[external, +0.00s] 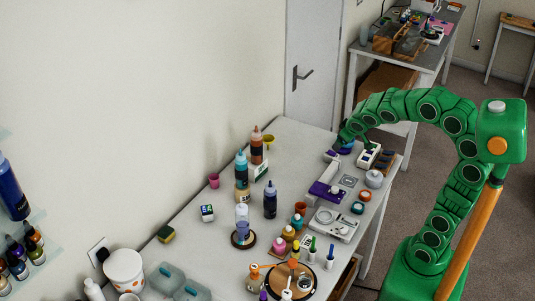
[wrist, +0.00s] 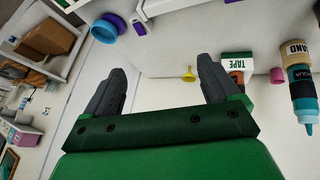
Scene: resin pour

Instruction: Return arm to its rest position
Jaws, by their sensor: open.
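My green arm (external: 445,108) arches from its base at the right over the far end of the long white table (external: 298,138). In the external view the arm's end is small and partly hidden by its own links. In the wrist view my gripper (wrist: 162,84) is open, with its two dark fingers wide apart and nothing between them. The wrist picture is turned over, so bottles and the tape box look inverted or tilted.
A tape box (wrist: 237,66), a yellow funnel (wrist: 188,74), a teal-capped bottle (wrist: 301,85) and a blue round container (wrist: 106,28) lie beyond the fingers. Bottles, a scale (external: 332,222) and jars crowd the table. A white door (external: 312,60) and second table (external: 436,62) stand behind.

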